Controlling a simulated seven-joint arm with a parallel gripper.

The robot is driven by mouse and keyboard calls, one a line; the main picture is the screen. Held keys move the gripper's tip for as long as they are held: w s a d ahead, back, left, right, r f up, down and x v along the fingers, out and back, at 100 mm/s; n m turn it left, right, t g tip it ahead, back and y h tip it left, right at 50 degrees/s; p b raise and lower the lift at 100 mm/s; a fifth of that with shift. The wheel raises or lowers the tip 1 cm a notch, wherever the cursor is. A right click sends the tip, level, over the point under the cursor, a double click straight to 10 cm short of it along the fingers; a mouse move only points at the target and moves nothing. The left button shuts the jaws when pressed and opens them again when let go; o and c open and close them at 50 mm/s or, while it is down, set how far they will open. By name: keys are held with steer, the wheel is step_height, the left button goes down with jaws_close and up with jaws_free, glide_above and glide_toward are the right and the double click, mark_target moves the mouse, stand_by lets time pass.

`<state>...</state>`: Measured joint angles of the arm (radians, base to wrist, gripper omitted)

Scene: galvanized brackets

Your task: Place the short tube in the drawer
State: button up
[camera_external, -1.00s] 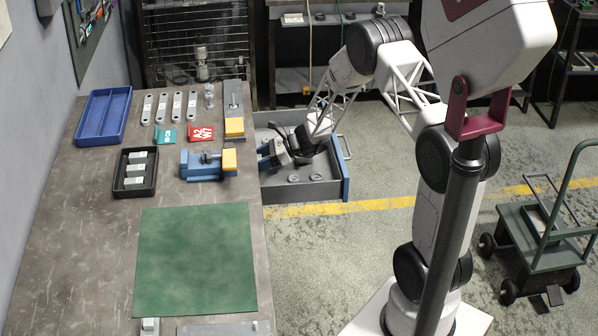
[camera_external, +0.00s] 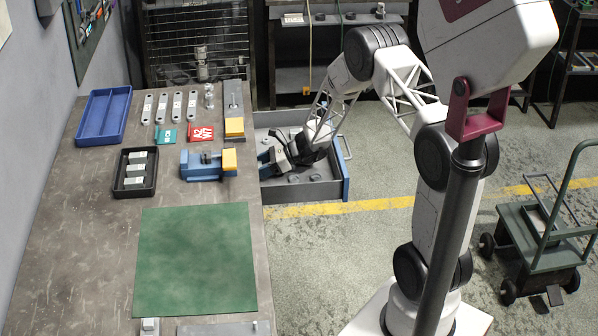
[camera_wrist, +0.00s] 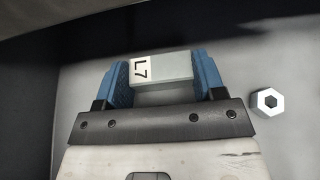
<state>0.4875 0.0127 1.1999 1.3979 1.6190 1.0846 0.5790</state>
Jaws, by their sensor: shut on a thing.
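My gripper (camera_external: 267,158) reaches down into the open drawer (camera_external: 346,180) at the right side of the bench. In the wrist view, the blue fingers of my gripper (camera_wrist: 163,76) are shut on the short tube (camera_wrist: 176,67), a grey box-shaped piece with a white end marked L7. It lies crosswise between the fingers, above or on the grey drawer floor (camera_wrist: 240,70); I cannot tell if it touches. The tube is not clear in the external view.
A hex nut (camera_wrist: 267,102) lies on the drawer floor right of my gripper. A blue-and-yellow vise (camera_external: 208,164) stands on the bench beside the drawer. A black tray (camera_external: 135,172) with several pale pieces and a blue tray (camera_external: 103,116) are further left.

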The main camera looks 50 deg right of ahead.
steer(key=shift+f, duration=0.1)
steer(key=o, duration=1)
steer(key=shift+s+d+r, duration=0.3)
steer(key=shift+s+d, duration=0.05)
steer(key=shift+d, duration=0.05)
steer(key=shift+v, duration=1)
steer(key=shift+a+r, duration=0.1)
steer(key=shift+r, duration=3.4)
